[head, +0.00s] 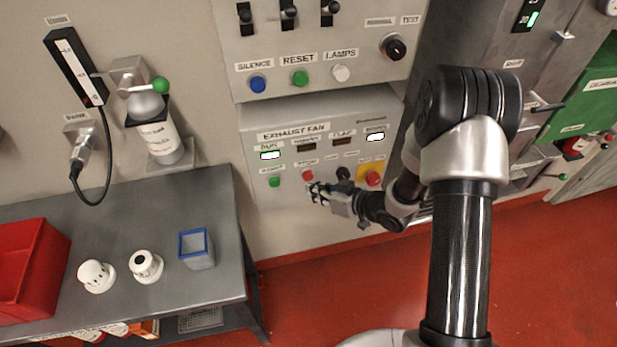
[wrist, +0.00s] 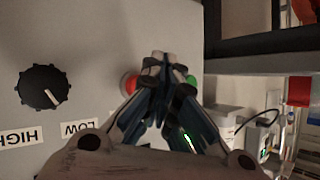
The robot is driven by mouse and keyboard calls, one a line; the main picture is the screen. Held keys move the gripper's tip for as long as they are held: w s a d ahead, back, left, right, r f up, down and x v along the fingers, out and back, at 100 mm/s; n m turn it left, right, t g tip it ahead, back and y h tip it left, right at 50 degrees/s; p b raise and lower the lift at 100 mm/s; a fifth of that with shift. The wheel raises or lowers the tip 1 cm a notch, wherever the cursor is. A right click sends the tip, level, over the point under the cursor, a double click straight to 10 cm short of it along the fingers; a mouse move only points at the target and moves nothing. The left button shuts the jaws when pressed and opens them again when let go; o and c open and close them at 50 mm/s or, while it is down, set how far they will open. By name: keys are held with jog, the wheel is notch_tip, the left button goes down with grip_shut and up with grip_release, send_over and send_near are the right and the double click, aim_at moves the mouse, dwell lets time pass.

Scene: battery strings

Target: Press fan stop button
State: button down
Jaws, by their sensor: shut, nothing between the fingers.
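The exhaust fan panel (head: 250,140) is on the wall, with a green button (head: 274,181) at its lower left. The small red button (head: 307,175) sits right of it, under a dark indicator. My gripper (head: 313,189) is shut and empty in front of the panel, its fingertips just below the red button in the head view. In the wrist view my gripper (wrist: 160,62) points at the panel, between the partly hidden red button (wrist: 129,85) and the green button (wrist: 193,80). I cannot tell whether the fingertips touch anything.
A black knob (head: 343,173) and a red emergency button on yellow (head: 373,178) are right of the gripper. The knob (wrist: 45,87) shows in the wrist view. The RUN light (head: 270,155) is lit. A metal bench (head: 215,285) holds a red bin (head: 30,268) at left.

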jog(key=shift+w+a, duration=0.1)
jog(key=shift+w, duration=0.1)
jog(key=shift+w, duration=0.25)
jog(key=shift+w+a, duration=0.25)
jog(key=shift+w, duration=0.45)
dwell(0.8)
dwell(0.3)
jog(key=shift+s+d, duration=0.15)
jog(key=shift+s, duration=0.4)
jog(key=shift+s+d, duration=0.15)
jog(key=shift+s, duration=0.4)
jog(key=s, duration=0.2)
jog(key=s+d, duration=0.1)
jog(key=s, duration=0.1)
jog(key=shift+s+d, duration=0.2)
jog(key=shift+s, duration=0.2)
